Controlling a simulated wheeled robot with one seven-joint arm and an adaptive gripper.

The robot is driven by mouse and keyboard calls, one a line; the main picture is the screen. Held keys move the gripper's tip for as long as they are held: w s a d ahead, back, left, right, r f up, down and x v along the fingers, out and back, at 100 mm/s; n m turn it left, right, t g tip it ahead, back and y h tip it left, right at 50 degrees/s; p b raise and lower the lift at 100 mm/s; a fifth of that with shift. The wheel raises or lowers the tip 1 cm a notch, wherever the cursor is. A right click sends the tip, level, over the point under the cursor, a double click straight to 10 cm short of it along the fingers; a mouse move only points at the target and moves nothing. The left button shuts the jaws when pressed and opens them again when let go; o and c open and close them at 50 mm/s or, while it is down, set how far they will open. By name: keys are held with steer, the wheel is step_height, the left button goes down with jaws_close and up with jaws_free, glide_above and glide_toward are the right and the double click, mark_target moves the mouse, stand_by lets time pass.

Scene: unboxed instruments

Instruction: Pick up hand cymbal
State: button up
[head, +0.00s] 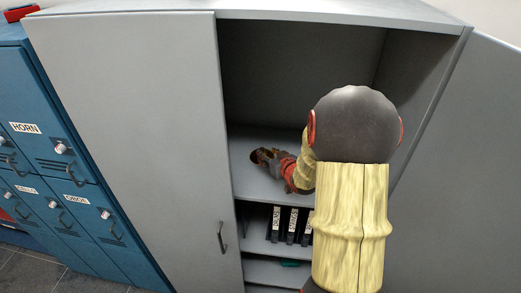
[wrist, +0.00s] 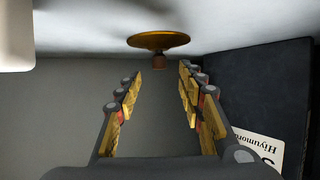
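The hand cymbal (wrist: 158,41) is a golden disc with a short brown grip, near the top middle of the wrist view against a pale surface. My gripper (wrist: 161,70) is open, with its two fingers apart and nothing between them. The cymbal is beyond the fingertips, roughly centred between them, with a visible gap. In the head view my gripper (head: 262,157) is inside the open cabinet, just over the upper shelf (head: 262,183).
My arm reaches in past the open right door (head: 460,170); the left door (head: 135,130) is shut. Dark binders (head: 291,224) stand on a lower shelf. In the wrist view a dark labelled object (wrist: 262,95) is close to the right finger. Blue lockers (head: 50,170) stand left.

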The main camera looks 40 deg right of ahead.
mark_target(263, 149)
steer(key=shift+p+x, duration=1)
steer(key=shift+x, duration=2.55)
steer(key=shift+c, duration=0.9)
steer(key=c, duration=0.7)
jaws_close()
